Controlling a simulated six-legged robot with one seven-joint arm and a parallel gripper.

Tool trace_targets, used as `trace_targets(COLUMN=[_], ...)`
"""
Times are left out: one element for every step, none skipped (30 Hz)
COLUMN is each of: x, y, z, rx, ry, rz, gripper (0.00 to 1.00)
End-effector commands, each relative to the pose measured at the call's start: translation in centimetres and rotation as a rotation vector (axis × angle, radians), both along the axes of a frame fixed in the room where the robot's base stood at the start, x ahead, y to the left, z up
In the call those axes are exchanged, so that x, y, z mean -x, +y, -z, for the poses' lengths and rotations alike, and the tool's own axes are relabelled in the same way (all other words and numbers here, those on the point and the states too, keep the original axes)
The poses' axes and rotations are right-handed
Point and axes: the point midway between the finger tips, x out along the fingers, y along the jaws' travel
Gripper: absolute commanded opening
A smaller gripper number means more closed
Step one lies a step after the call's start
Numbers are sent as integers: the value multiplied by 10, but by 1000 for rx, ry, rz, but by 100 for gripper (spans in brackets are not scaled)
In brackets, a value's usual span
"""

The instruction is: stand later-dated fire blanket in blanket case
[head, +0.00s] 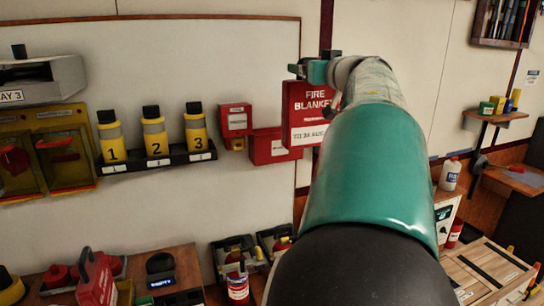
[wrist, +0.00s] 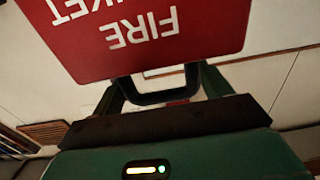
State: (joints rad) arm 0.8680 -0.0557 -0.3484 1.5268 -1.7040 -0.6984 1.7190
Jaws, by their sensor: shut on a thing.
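A red fire blanket pack (head: 308,103) with white "FIRE BLANKET" lettering and a white date label, partly readable as "28 AUG", hangs upright from my gripper (head: 318,70). In the wrist view the pack (wrist: 165,40) appears upside down, its dark handle (wrist: 155,98) between the fingers of my gripper (wrist: 158,92), which is shut on it. A red wall box (head: 268,148) with a small white label is just left of and below the pack, partly hidden by it. It may be the blanket case; its inside does not show.
A smaller red box (head: 235,120) is on the wall to the left. Three yellow numbered canisters (head: 154,136) stand in a black rack (head: 158,160). A red item with a handle (head: 96,283) stands low at left. My arm hides much of the right.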

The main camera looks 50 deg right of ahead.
Motion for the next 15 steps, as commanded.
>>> trace_targets(x=[4, 4, 4, 3, 1, -2, -6, -10, -16, -20, -25, -32, -38, -44, -52], y=[0, 0, -1, -2, -3, -4, -6, -8, -11, -13, -16, -19, -21, -24, -28], z=[-4, -5, -5, -5, -6, -6, -5, -5, -5, -5, -4, -5, -4, -5, -4], rx=[2, 1, 1, 1, 1, 1, 1, 0, 1, 1, 0, 1, 0, 1, 0], ry=[-3, -2, -2, -2, -1, -1, -1, 0, -1, -1, 0, 0, 0, -1, 0], rz=[7, 9, 11, 12, 12, 12, 12, 12, 12, 12, 11, 11, 11, 11, 11], gripper=[16, 16, 16, 16, 16, 16, 16, 16, 16, 16, 16, 16, 16, 16, 16])
